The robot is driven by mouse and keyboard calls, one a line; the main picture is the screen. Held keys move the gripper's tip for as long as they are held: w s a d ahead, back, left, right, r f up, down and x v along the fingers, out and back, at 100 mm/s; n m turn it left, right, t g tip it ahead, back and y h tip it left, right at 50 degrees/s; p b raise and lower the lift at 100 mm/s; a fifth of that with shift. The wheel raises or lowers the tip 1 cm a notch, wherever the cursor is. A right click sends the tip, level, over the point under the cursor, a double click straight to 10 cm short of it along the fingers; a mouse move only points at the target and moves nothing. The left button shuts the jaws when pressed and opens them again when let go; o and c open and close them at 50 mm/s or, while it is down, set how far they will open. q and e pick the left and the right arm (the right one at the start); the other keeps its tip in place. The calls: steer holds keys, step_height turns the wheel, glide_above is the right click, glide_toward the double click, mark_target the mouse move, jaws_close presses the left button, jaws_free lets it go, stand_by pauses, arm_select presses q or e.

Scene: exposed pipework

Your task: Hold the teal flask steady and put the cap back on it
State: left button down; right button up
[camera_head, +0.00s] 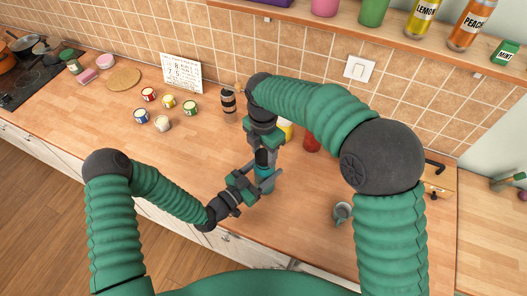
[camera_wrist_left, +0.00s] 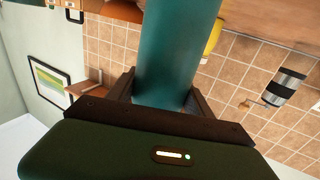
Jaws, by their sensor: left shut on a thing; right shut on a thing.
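The teal flask (camera_head: 264,175) stands upright on the wooden counter, near its front edge. My left gripper (camera_head: 255,180) is shut around its body from the left. In the left wrist view the flask (camera_wrist_left: 177,50) fills the space between the two dark fingers (camera_wrist_left: 165,98). My right gripper (camera_head: 264,148) comes down from above and is shut on the dark cap (camera_head: 262,157). The cap is directly over the flask's top; I cannot tell whether they touch. The flask's rim is hidden by the cap and fingers.
A grey mug (camera_head: 342,212) stands to the right. A red container (camera_head: 311,142) and a yellow one (camera_head: 286,128) stand behind my right arm.

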steer(key=shift+f, duration=0.6)
steer(key=m, duration=0.6)
steer(key=shift+m, duration=0.3)
steer(key=m, duration=0.6)
steer(key=shift+a, duration=0.15)
steer(key=m, duration=1.6)
steer(key=shift+w+m, duration=0.1)
steer(key=shift+m, duration=0.2)
steer(key=o, duration=1.3)
